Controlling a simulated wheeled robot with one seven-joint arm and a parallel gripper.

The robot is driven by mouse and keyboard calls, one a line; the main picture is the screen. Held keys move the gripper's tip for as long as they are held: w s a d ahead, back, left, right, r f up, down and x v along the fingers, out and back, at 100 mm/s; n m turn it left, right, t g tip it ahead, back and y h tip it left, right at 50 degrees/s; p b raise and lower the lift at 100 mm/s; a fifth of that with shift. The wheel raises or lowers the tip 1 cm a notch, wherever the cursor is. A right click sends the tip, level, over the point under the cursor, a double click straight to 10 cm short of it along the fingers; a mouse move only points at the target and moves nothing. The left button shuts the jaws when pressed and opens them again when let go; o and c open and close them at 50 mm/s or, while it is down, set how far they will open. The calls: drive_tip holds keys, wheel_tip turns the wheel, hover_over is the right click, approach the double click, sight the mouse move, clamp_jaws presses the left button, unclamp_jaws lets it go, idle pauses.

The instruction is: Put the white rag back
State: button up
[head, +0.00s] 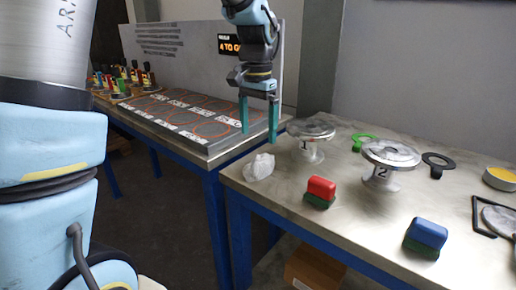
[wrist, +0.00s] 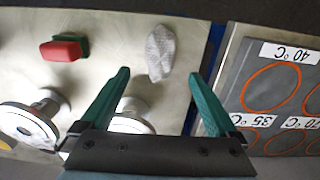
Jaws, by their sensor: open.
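The white rag (head: 259,167) lies crumpled on the metal table (head: 300,222) near its left corner. In the wrist view the rag (wrist: 160,53) shows beyond the fingertips, close to the table's edge. My gripper (head: 259,141) is open and empty, fingers pointing down, above the corner area behind the rag. In the wrist view its two green fingers (wrist: 160,78) are spread wide, with the rag ahead of the gap between them. The gripper does not touch the rag.
Flanged vessels "1" (head: 309,132) and "2" (head: 388,160) stand on the table. A red-green block (head: 319,192) and a blue-green block (head: 426,237) lie in front. A board with orange circles (head: 178,115) and a sign panel (head: 190,45) stand left, across a gap.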

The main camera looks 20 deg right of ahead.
drive_tip(key=w+a+f+n, duration=0.2)
drive_tip(key=a+n, duration=0.3)
drive_tip(key=a, duration=1.1)
drive_tip(key=s+a+f+n+t, duration=0.1)
drive_tip(key=s+a+f+n, duration=0.1)
drive_tip(key=a, duration=0.5)
drive_tip(key=s+a+f+n, duration=0.3)
drive_tip(key=s+a+n, duration=0.1)
drive_tip(key=a, duration=0.2)
drive_tip(key=shift+a+f+t, duration=0.3)
drive_tip(key=shift+a+t, duration=0.1)
drive_tip(key=shift+r+p, duration=0.85)
drive_tip(key=shift+r, duration=0.05)
